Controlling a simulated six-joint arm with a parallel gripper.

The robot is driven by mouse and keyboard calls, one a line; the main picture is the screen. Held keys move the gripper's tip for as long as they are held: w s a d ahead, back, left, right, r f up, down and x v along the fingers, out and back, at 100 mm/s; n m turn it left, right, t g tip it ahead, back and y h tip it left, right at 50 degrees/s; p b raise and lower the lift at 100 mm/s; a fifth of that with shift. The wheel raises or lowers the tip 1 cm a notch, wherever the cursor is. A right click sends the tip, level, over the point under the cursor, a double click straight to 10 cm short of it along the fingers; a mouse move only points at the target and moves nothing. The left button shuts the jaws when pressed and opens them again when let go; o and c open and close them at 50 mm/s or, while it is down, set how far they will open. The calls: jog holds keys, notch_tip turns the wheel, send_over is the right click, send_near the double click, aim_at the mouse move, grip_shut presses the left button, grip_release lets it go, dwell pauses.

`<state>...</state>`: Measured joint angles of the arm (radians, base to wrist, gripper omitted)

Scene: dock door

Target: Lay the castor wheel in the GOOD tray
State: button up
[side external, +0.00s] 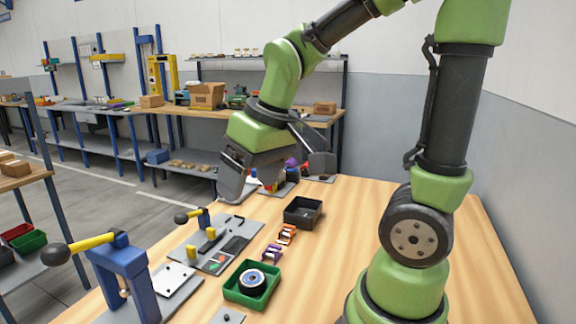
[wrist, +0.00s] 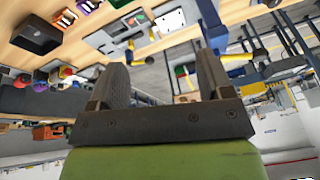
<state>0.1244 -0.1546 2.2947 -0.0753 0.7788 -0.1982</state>
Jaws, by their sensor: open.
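No GOOD label is legible on this tray. My gripper (side external: 280,187) is open, with nothing between its fingers, and is above the bench well behind the green tray. In the wrist view my gripper (wrist: 165,65) also shows open and empty. A bit of the green tray (wrist: 120,3) shows at that view's top edge; the wheel is not clear there.
An empty-looking dark tray (side external: 302,213) stands behind the green one, with small orange and purple parts (side external: 286,234) between. A grey fixture plate (side external: 190,243) and a blue toggle clamp (side external: 128,275) stand to the left. Bench space to the right is clear up to my arm's base.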

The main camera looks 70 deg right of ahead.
jog(key=s+a+r+m+t+y, duration=0.1)
jog(key=s+a+r+t, duration=0.2)
jog(key=s, duration=0.5)
jog(key=shift+a+r+m+y, duration=0.3)
jog(key=shift+a+r, duration=0.35)
jog(key=shift+r, duration=0.25)
